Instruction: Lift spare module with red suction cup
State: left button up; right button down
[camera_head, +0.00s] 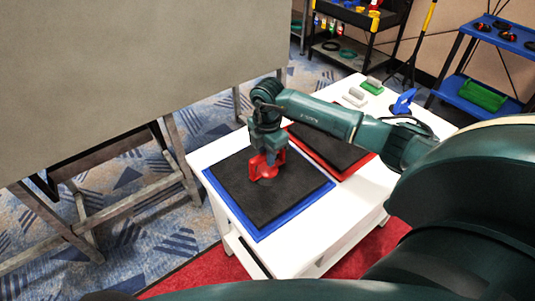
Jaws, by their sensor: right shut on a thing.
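A black spare module (291,204) lies flat on a blue mat (262,233) on the white table. The red suction cup (268,164) stands upright near the middle of the module's top face. My right gripper (267,150) points down from above and is shut on the red suction cup's handle. The cup appears to touch the module. A second black module (335,146) lies on a red mat (364,163) behind my right arm and is partly hidden by it. My left gripper is not in view.
The white table (345,209) also carries a blue suction cup (403,102) and small grey and green blocks (372,86) at the back. A large grey panel on a frame (140,60) stands at left. A blue shelf (478,98) and a black cart (345,52) stand behind.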

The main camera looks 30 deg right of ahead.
jog(key=shift+w+r, duration=0.1)
jog(key=shift+r, duration=0.25)
jog(key=shift+r+p, duration=2.1)
jog(key=shift+r, duration=0.2)
jog(key=shift+r+p, duration=0.3)
jog(key=shift+r, duration=0.85)
